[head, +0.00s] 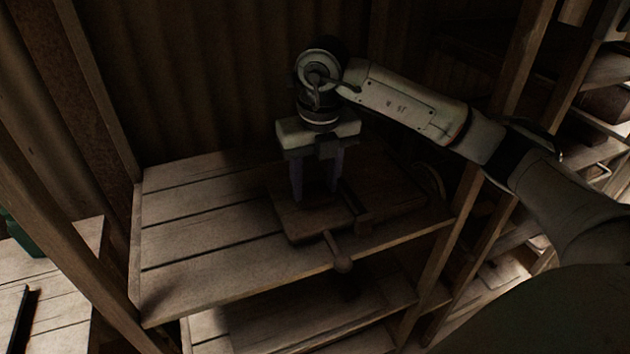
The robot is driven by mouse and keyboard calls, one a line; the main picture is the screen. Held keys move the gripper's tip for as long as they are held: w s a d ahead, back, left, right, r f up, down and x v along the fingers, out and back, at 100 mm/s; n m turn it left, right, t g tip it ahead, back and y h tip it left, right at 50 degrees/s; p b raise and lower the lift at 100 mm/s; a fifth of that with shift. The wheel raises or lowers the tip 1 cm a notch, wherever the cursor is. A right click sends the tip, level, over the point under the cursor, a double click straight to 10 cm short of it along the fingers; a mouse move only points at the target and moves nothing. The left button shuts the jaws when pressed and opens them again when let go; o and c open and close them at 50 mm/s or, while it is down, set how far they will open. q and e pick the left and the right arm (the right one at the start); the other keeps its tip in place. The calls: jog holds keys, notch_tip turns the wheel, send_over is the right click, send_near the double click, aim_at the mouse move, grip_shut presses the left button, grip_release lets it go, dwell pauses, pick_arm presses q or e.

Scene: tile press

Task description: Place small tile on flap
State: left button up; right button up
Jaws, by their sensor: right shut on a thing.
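My right gripper (314,197) points straight down over the wooden tile press (290,222) on the shelf top. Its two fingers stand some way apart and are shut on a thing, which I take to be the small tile. The tile itself is too dark to make out between the fingertips. The fingertips are low, at or just above the left flat part of the press; I cannot tell whether they touch it. A handle with a round knob (342,264) sticks out at the front of the press. My left gripper is not in view.
The press stands on a slatted wooden shelf (200,235), whose left part is bare. A corrugated wall (220,80) is behind it. Wooden posts (450,235) stand at the right. A lower shelf (300,318) lies below, and another table (70,295) is at the left.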

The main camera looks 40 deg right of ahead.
aim_at(318, 197)
jog(key=o, duration=0.9)
jog(key=shift+f, duration=0.15)
notch_tip(318, 197, up, 12)
jog(key=s+p, duration=0.1)
jog(key=shift+s+a, duration=0.15)
jog(key=shift+s, duration=0.05)
